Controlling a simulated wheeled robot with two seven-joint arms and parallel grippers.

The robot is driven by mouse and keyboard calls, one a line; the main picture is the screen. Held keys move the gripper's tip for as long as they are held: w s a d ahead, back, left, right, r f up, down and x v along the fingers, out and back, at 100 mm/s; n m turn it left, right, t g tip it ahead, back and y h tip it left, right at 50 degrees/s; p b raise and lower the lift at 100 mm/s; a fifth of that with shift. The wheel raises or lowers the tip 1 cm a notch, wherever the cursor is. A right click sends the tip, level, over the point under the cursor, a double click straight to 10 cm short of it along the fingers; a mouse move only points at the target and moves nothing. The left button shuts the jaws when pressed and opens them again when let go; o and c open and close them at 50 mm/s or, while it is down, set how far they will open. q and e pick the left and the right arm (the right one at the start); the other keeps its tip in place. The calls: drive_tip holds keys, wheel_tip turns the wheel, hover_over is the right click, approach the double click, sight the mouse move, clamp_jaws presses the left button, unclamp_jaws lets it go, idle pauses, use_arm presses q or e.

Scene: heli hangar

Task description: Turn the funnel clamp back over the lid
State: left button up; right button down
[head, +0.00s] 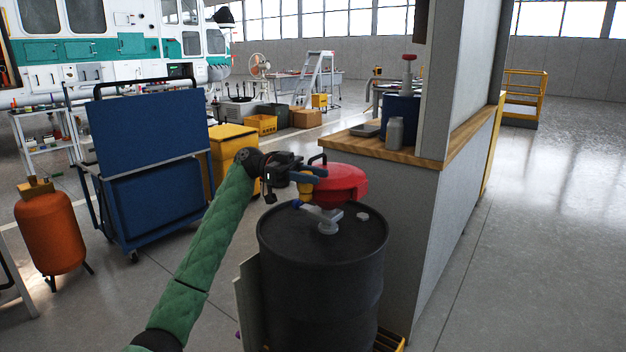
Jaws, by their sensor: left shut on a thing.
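A red funnel with its red lid (343,184) stands on top of a black drum (320,285), above a grey fitting (327,220). My left gripper (284,178) is at the left edge of the funnel, its arm coming up from the lower left. It is shut on the funnel clamp (306,176), a small dark blue part beside the lid. The fingers hide part of the clamp, so its exact angle is hard to tell. A brass-coloured part (305,190) shows just below it. My right gripper is not in view.
A grey partition with a wooden counter (450,150) stands close right of the drum; a grey bottle (394,132) stands on it. A blue cart (150,165) and an orange tank (50,230) stand left. The floor at far right is clear.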

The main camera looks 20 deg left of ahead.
use_arm(q)
drive_tip(key=shift+r+m+g+y, duration=0.1)
drive_tip(key=shift+m+g+y, duration=0.2)
drive_tip(key=shift+m+g, duration=0.75)
drive_tip(key=shift+s+a+g, duration=0.1)
drive_tip(key=shift+g, duration=0.35)
drive_tip(key=o, duration=1)
drive_tip(key=v, duration=0.7)
drive_tip(key=shift+w+a+p, duration=0.2)
drive_tip(key=shift+a+p, duration=0.15)
drive_tip(key=shift+p, duration=0.05)
